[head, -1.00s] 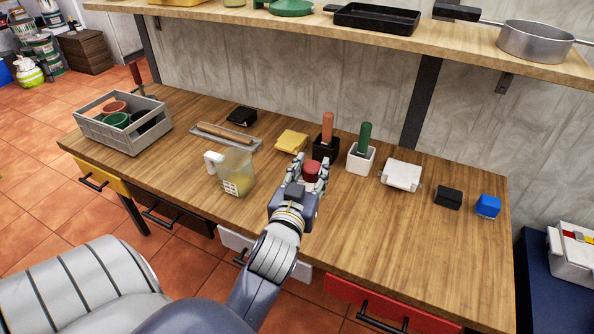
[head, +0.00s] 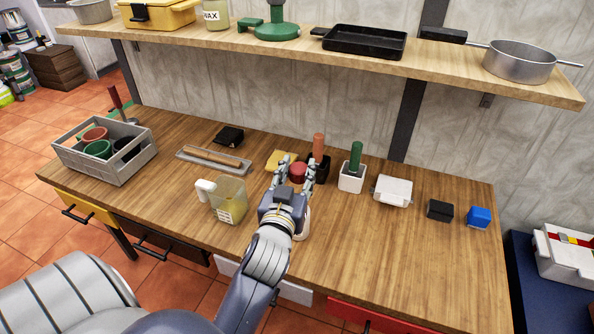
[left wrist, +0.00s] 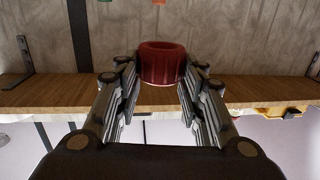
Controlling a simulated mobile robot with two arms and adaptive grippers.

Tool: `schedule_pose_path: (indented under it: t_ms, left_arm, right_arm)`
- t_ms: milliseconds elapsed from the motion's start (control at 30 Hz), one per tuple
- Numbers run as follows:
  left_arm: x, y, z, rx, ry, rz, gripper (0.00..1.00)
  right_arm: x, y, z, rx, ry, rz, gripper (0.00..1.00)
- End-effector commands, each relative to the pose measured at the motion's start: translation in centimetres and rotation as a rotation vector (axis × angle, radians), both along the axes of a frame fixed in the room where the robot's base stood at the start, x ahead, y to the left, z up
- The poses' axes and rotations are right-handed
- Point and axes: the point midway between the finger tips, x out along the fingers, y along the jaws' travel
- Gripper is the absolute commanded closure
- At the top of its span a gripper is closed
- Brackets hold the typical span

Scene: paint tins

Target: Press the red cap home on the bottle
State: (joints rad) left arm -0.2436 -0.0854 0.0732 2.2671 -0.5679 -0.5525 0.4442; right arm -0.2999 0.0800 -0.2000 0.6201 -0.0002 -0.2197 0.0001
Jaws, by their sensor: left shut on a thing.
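The red cap (head: 298,172) is between the fingertips of my left gripper (head: 297,168), above the workbench. In the left wrist view the cap (left wrist: 162,63) shows at the far end of the fingers, with one finger on each side. My left gripper is shut on the cap. A pale, rounded thing (head: 303,222) shows just beside and below the gripper's palm, mostly hidden by it. It may be the bottle, but I cannot tell. No cap seated on a bottle can be made out. My right gripper is not in view.
A clear jug (head: 228,200) stands left of my gripper. A yellow block (head: 281,160), a black holder (head: 318,168) and a white holder (head: 351,178) with upright handles stand close behind it. The grey crate (head: 136,165) is far left. The right front bench is clear.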

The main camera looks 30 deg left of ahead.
Motion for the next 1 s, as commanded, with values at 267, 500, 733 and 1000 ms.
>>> schedule_pose_path:
  t_ms: [267, 500, 733, 1000]
  left_arm:
    - [0.0, 0.0, -3.0, -0.001, 0.002, 0.001, 0.81]
    - [0.0, 0.0, -5.1, -0.001, 0.003, 0.001, 0.81]
    - [0.0, 0.0, -5.5, 0.000, 0.001, 0.001, 0.81]
    - [0.0, 0.0, -5.4, 0.000, 0.001, 0.001, 0.81]
  right_arm:
    - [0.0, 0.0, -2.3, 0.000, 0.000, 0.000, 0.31]
    - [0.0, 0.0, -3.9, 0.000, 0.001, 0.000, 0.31]
    - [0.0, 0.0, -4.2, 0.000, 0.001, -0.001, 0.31]
    - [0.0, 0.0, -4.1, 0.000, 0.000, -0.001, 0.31]
